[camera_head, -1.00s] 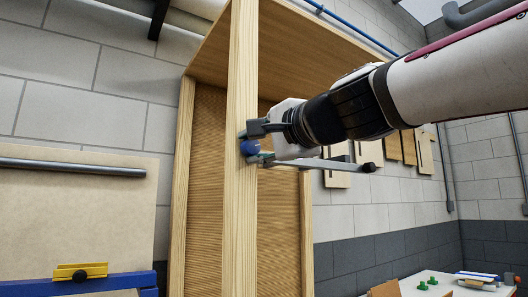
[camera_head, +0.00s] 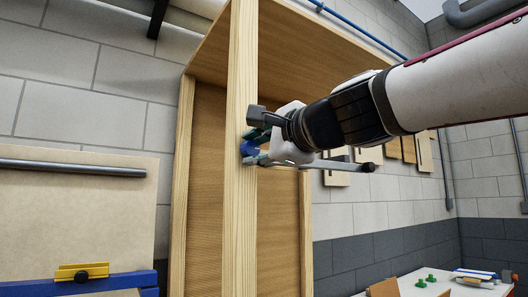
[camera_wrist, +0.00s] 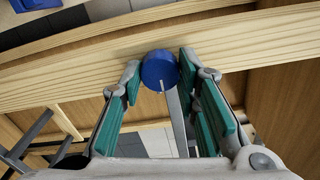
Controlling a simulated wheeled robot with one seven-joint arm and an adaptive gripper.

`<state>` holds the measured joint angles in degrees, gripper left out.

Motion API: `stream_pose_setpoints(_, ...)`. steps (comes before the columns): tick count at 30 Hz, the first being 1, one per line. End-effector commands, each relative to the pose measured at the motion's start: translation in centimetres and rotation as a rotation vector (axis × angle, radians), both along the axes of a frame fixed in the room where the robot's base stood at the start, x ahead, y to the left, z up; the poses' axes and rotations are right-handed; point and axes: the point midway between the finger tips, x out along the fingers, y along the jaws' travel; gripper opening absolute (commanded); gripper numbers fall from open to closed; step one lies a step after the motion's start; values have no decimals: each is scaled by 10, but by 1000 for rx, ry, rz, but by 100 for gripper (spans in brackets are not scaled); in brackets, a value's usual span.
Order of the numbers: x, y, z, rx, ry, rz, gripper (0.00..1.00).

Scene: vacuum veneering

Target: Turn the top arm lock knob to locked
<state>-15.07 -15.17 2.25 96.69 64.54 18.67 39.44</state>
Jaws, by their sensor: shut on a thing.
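The lock knob (camera_wrist: 159,69) is a round blue knob with a white line mark, in the middle of the wrist view in front of a wooden upright. In the head view the blue knob (camera_head: 249,147) shows at the upright's right edge, partly hidden by my gripper. My gripper (camera_wrist: 158,72) is shut on the knob, with a green-padded finger at each side of it. In the head view my gripper (camera_head: 257,147) reaches in from the right and is rolled. A grey metal arm (camera_wrist: 176,125) runs from the knob toward the camera; it also shows in the head view (camera_head: 335,164).
The tall wooden frame (camera_head: 240,220) stands right at my gripper. A board with a grey bar (camera_head: 70,167) and a yellow clamp (camera_head: 80,272) on a blue rail are at left. A white table (camera_head: 405,284) with green pieces is at lower right.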

Motion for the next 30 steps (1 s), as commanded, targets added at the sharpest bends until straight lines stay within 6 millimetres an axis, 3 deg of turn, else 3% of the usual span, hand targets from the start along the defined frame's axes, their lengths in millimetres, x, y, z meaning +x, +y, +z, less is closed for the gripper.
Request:
stream_pose_setpoints(4,1,0,-2,-1,3,0,1)
stream_pose_setpoints(5,1,0,-2,-1,3,0,31)
stream_pose_setpoints(7,1,0,-2,-1,3,0,47)
stream_pose_setpoints(8,1,0,-2,-1,3,0,50)
stream_pose_setpoints(20,-6,-4,0,0,-1,-1,50)
stream_pose_setpoints(30,-58,-40,1,0,-3,-3,50)
